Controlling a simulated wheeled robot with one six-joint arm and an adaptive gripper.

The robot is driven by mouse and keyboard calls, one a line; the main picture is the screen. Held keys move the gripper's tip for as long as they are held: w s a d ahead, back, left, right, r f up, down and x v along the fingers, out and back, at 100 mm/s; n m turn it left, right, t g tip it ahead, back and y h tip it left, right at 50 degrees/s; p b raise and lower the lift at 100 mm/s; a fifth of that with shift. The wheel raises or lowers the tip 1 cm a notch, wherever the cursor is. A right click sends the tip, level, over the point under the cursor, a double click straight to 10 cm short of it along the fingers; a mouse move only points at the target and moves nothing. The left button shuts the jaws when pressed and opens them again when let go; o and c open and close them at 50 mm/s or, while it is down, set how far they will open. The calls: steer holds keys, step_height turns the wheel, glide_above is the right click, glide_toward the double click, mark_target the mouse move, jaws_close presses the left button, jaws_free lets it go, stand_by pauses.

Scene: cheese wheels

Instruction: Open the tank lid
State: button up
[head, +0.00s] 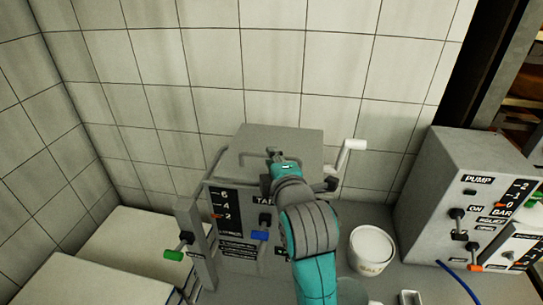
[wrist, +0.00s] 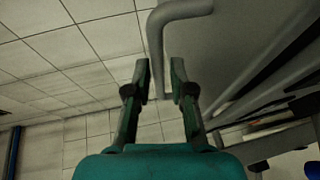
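The tank (head: 225,215) is a grey box with a marked front panel, standing against the tiled wall. Its flat grey lid (head: 285,138) lies on top and looks closed. A thin bent bar handle (head: 246,155) shows on the lid, partly hidden behind my gripper (head: 278,160). In the wrist view, the bent grey handle (wrist: 156,40) comes down between the two fingertips of my gripper (wrist: 160,80). The fingers stand a little apart on either side of the bar. I cannot tell whether both touch it.
A white crank (head: 345,155) stands at the tank's right side. A green-tipped lever (head: 175,254) is at its left. A white salt bucket (head: 372,250) sits to the right, then the pump box (head: 440,190) with levers. Pale flat-topped blocks (head: 125,240) fill the left.

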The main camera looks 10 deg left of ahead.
steer(key=shift+x, duration=0.9)
jaws_close()
